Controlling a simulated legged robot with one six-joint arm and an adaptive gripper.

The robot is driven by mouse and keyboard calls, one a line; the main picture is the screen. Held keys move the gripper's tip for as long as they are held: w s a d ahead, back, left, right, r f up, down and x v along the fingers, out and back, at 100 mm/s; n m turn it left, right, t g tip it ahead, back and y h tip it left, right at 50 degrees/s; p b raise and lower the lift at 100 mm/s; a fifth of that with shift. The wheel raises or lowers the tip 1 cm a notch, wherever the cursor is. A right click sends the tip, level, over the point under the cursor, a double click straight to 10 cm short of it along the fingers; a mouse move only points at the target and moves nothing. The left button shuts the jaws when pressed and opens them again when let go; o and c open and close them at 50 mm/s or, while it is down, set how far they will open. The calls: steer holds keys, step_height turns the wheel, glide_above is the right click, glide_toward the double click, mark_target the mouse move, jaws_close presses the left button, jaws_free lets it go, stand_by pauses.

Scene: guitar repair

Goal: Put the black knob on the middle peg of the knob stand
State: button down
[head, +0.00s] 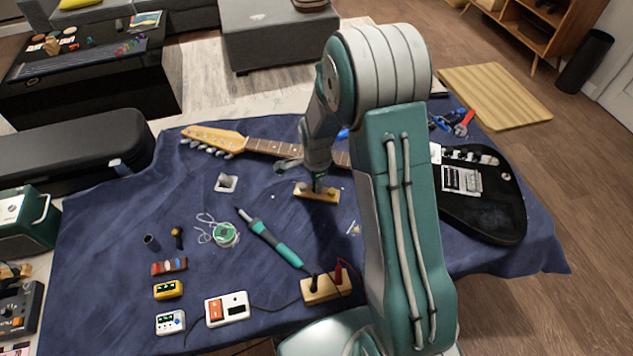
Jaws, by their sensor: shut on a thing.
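The knob stand (331,199) is a small light wooden block on the blue cloth, near the middle of the head view. My gripper (318,183) points down right over the middle of this stand. It is shut on the black knob, which is small and dark and mostly hidden between the fingers. I cannot tell whether the knob touches the middle peg or is a little above it. A small dark thing shows on the right part of the stand, and the left end is partly hidden by the gripper.
A guitar with a black body (495,215) lies behind, its neck passing behind my arm. The blue cloth (120,225) has free room at left.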

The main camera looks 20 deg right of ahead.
steer(key=shift+f, duration=0.4)
stand_by(0.3)
steer(key=shift+c, duration=2)
jaws_free()
steer(key=o, duration=0.4)
steer(key=shift+r, duration=0.1)
steer(key=shift+r, duration=3.45)
